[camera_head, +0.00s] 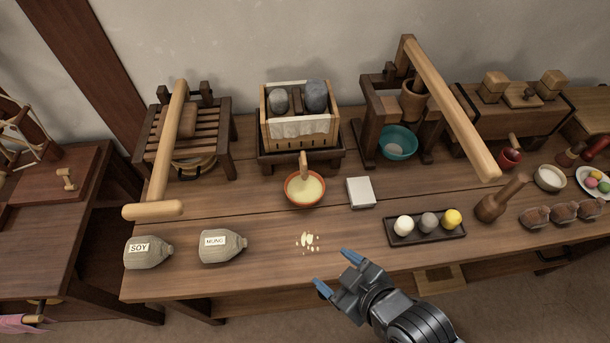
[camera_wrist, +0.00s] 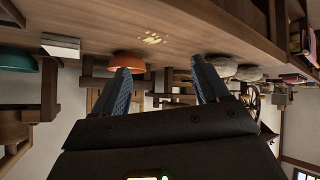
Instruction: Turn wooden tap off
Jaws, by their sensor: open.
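A wooden tap (camera_head: 304,163) sticks out at the front of the box press (camera_head: 265,135) in the middle of the table, in the head view. It is just above an orange bowl (camera_head: 290,197) of pale yellow liquid. I cannot tell from its handle whether it is on or off. My gripper (camera_head: 336,271) is open and empty near the table's front edge, in front of and to the right of the bowl. Its two blue fingers are apart in the wrist view (camera_wrist: 162,70), with the orange bowl (camera_wrist: 127,60) beyond them. I cannot make out the tap there.
A white block (camera_head: 361,193) stands right of the bowl. Pale crumbs (camera_head: 308,241) lie in front. A dark tray (camera_head: 428,238) with balls is at right, near a lever press (camera_head: 440,90) and a teal bowl (camera_head: 399,138).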

